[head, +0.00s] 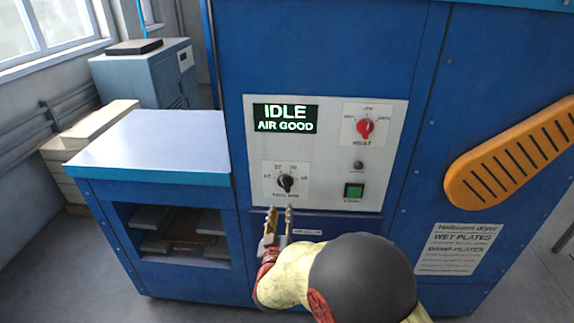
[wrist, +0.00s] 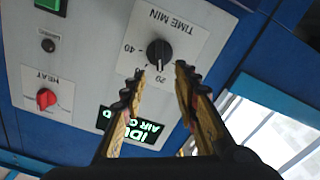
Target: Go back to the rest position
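My gripper (head: 279,212) is in front of the lower left of the dryer's control panel (head: 333,187), just below the black time knob (head: 286,183). In the wrist view my gripper (wrist: 160,80) has its two fingers apart with nothing between them. The black time knob (wrist: 159,52) lies just beyond the fingertips there. I cannot tell from these frames whether a fingertip touches the panel. The display (head: 286,118) reads IDLE, AIR GOOD. The red heat knob (head: 365,127) and the green button (head: 354,191) are on the panel's right side.
An orange slotted handle-like part (head: 512,158) sticks out at the right of the blue dryer (head: 330,50). A side table (head: 150,140) with an open shelf stands at left. A grey cabinet (head: 150,75) and stacked boards (head: 95,130) are behind it.

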